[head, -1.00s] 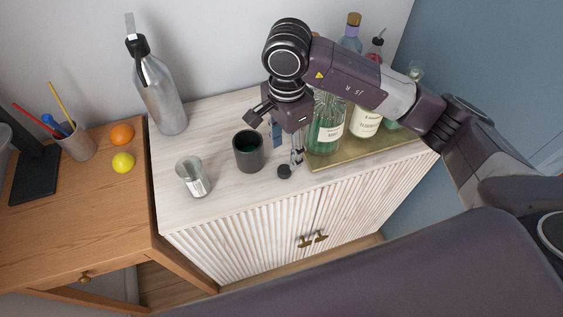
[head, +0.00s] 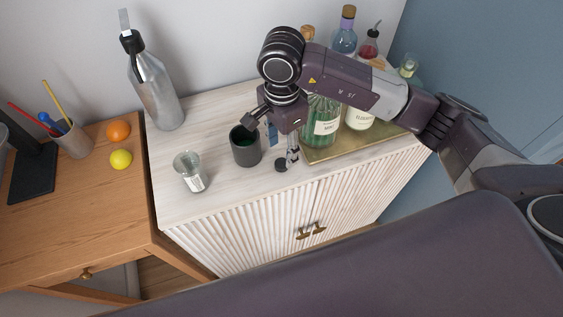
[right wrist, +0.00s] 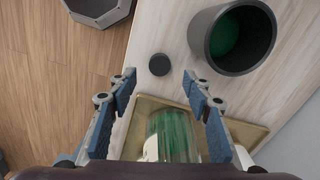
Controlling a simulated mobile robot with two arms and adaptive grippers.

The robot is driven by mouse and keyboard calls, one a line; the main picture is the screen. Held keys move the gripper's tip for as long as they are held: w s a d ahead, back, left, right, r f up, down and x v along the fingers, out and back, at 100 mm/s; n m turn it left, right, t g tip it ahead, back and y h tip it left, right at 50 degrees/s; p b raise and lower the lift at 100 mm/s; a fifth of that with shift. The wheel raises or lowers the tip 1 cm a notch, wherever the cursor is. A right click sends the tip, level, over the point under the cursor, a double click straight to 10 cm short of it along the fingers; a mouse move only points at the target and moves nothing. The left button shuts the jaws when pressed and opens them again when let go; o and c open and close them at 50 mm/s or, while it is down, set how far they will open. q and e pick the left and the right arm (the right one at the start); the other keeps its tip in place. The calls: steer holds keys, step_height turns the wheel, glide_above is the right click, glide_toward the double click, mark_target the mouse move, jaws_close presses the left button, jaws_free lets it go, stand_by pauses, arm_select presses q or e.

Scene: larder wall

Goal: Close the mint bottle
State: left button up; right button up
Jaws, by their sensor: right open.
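The mint bottle (head: 320,128), clear with green contents and a white label, stands on the gold tray (head: 330,155). Its top is hidden behind my right arm in the head view. In the right wrist view the green bottle (right wrist: 178,135) shows low between the fingers, not gripped. My right gripper (head: 271,139) is open and empty above the cabinet top, between dark cup and bottle. My left gripper is out of view.
A dark cup (head: 245,153) with green inside stands left of the cap, close to one finger. A glass (head: 190,178) and a tall metal bottle (head: 158,95) stand farther left. Another labelled bottle (head: 359,118) crowds the tray.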

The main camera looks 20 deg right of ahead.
mark_target(281, 163)
steer(key=shift+f, duration=0.1)
step_height(281, 163, down, 4)
steer(key=p, duration=0.2)
steer(key=shift+s+a+f+p, duration=0.1)
steer(key=shift+a+f+p, duration=0.05)
steer(key=shift+p, duration=0.2)
steer(key=shift+f, duration=0.35)
steer(key=c, duration=0.8)
